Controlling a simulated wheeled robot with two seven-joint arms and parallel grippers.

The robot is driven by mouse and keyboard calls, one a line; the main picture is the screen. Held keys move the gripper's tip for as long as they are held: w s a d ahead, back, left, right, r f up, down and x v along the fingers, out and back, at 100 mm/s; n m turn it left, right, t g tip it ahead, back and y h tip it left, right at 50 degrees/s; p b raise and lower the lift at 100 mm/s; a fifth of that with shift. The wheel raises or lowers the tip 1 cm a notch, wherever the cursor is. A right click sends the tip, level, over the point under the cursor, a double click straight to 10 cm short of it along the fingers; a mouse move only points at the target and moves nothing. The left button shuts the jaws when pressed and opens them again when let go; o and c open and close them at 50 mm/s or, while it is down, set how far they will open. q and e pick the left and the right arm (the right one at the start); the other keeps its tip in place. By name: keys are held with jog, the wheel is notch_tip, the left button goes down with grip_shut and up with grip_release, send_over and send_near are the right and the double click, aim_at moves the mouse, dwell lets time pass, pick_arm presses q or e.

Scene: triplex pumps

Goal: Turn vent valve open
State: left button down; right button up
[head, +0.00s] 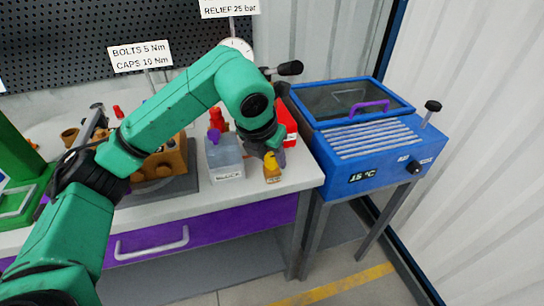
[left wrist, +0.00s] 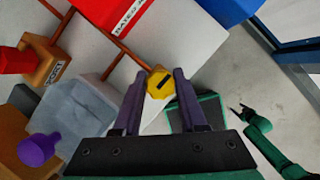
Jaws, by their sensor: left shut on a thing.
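The vent valve's yellow knob (left wrist: 160,83), with a dark bar across its face, sits between the purple fingers of my left gripper (left wrist: 155,98) in the left wrist view. The fingers are shut on the knob. In the head view my left gripper (head: 268,150) reaches down over the small yellow-orange valve body (head: 272,172) near the bench's right front corner. The wrist and fingers hide most of the knob there. A green arm with a small dark end, seemingly my right arm, shows low at the right in the left wrist view. Its jaws are too small to read.
A grey-blue container with a purple top (head: 224,160) stands just left of the valve. A red-topped valve (left wrist: 15,60) and a red box (head: 286,120) are close by. A blue bath (head: 365,150) stands right of the bench (head: 310,172). A brown pump (head: 165,160) is further left.

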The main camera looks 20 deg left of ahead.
dwell(0.3)
pick_arm(q)
jog(key=shift+c, duration=2.3)
grip_release()
jog(key=shift+r, duration=0.1)
jog(key=v, duration=1.4)
jog(key=shift+r+p, duration=0.25)
jog(key=shift+p, duration=0.2)
jog(key=shift+s, duration=0.15)
